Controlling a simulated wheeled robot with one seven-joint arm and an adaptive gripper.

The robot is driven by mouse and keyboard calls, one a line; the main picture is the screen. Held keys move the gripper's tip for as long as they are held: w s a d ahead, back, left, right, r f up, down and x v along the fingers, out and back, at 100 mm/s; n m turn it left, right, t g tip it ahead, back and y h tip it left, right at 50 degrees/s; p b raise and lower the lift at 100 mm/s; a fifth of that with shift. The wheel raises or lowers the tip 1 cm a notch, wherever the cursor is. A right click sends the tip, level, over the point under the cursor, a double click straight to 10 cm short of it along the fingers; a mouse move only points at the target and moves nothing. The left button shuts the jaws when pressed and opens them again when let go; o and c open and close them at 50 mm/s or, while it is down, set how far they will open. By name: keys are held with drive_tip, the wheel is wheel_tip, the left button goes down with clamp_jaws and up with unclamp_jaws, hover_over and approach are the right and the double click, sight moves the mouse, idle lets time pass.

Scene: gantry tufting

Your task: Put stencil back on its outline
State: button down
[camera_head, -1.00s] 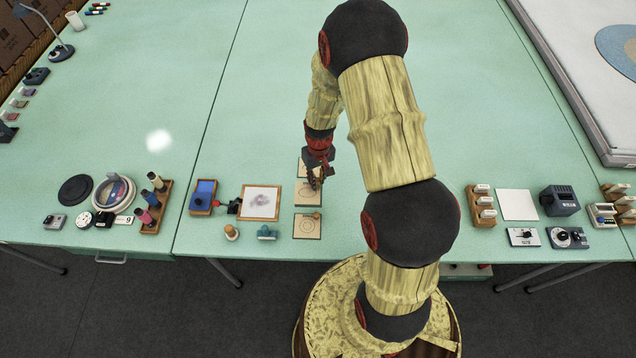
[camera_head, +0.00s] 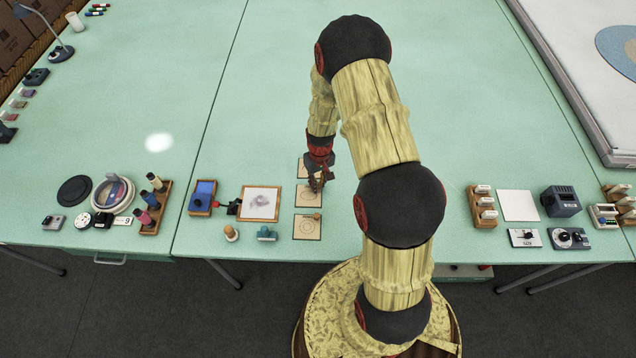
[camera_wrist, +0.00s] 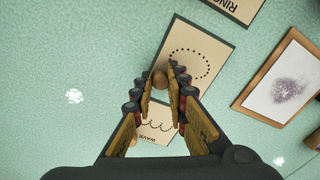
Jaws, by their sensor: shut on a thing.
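My gripper (camera_wrist: 166,82) is shut on a round wooden knob (camera_wrist: 160,78) at the lower-left corner of a tan stencil with a dotted ring (camera_wrist: 208,50). In the head view my gripper (camera_head: 317,187) is over the right side of this stencil (camera_head: 305,197), the middle card of a column of three. The stencil looks flat and roughly square in the column; whether it touches the table, and any outline under it, I cannot tell. The wave card (camera_wrist: 158,112) shows between my fingers, and the ring card (camera_wrist: 236,8) at the top edge.
A framed sheet with a grey smudge (camera_head: 261,203) lies left of the cards. A teal stamp (camera_head: 267,234) and a wooden-handled stamp (camera_head: 231,233) stand in front of it. The green table behind the cards is clear.

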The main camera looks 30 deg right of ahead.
drive_tip(key=c, duration=1.8)
unclamp_jaws()
drive_tip(key=shift+o, duration=0.2)
drive_tip(key=shift+r, duration=0.1)
drive_tip(key=s+a+r+t, duration=0.1)
drive_tip(key=a+r, duration=0.2)
drive_tip(key=r, duration=0.9)
drive_tip(key=s+a+r+t+p, duration=0.1)
drive_tip(key=s+a+r, duration=0.1)
drive_tip(key=r, duration=0.9)
drive_tip(key=s+a+r+t, duration=0.1)
drive_tip(key=a+r, duration=0.2)
drive_tip(key=r, duration=0.9)
drive_tip(key=s+a+r+t, duration=0.1)
drive_tip(key=s+a+r, duration=0.2)
drive_tip(key=s+r, duration=0.3)
drive_tip(key=s+a+r+n+t, duration=0.1)
drive_tip(key=s+a+r, duration=0.2)
drive_tip(key=s, duration=0.7)
wheel_tip(320, 180, up, 3)
drive_tip(key=shift+a+f+t, duration=0.15)
drive_tip(key=shift+t, duration=0.15)
